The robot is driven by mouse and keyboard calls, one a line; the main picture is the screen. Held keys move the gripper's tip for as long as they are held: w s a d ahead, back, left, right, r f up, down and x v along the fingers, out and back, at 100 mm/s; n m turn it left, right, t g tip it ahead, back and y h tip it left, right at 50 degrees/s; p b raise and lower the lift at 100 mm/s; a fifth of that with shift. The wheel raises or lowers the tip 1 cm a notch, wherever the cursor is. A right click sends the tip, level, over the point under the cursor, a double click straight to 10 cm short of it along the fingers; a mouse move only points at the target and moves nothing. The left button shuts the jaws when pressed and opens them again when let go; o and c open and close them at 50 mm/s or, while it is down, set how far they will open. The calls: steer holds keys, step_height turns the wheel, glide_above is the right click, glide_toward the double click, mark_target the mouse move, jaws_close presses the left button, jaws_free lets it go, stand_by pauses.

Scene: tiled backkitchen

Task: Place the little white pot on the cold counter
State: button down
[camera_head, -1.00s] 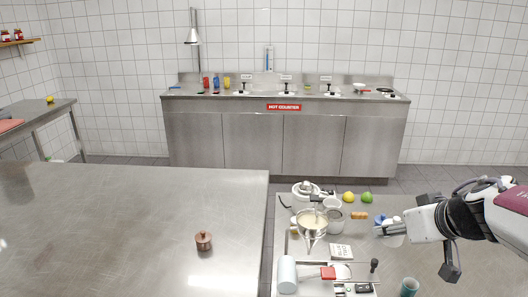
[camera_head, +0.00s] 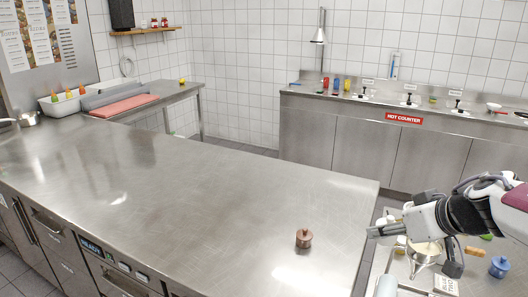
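My gripper (camera_head: 384,231) is at the right, above the edge of the side worktop by the large steel counter. Its fingers are small and partly lost against the arm and the items below, so I cannot tell whether they are open or hold anything. I cannot make out the little white pot with certainty; pale items lie partly hidden under my arm. No sign reading cold counter shows.
A brown lidded pot (camera_head: 304,238) stands on the large counter near its right end; most of that top is bare. A blue pot (camera_head: 499,267) stands on the side worktop. A red board (camera_head: 124,106) lies at the far left. A white pan (camera_head: 494,107) is on the back counter.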

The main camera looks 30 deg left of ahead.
steer(key=s+a+f+n+g+y, duration=0.1)
steer(key=s+a+n+g+y, duration=0.25)
steer(key=a, duration=1.65)
step_height(320, 180, down, 11)
steer(key=s+h, duration=0.1)
steer(key=shift+s+d+r+n+t, duration=0.15)
steer(key=shift+s+d+n+t, duration=0.1)
steer(key=shift+n+t, duration=0.15)
steer(key=shift+h, duration=0.25)
steer(key=shift+f, duration=3.15)
steer(key=shift+f, duration=0.1)
steer(key=shift+f, duration=1.75)
steer(key=shift+f, duration=0.15)
steer(key=c, duration=1.4)
jaws_free()
steer(key=shift+c, duration=0.2)
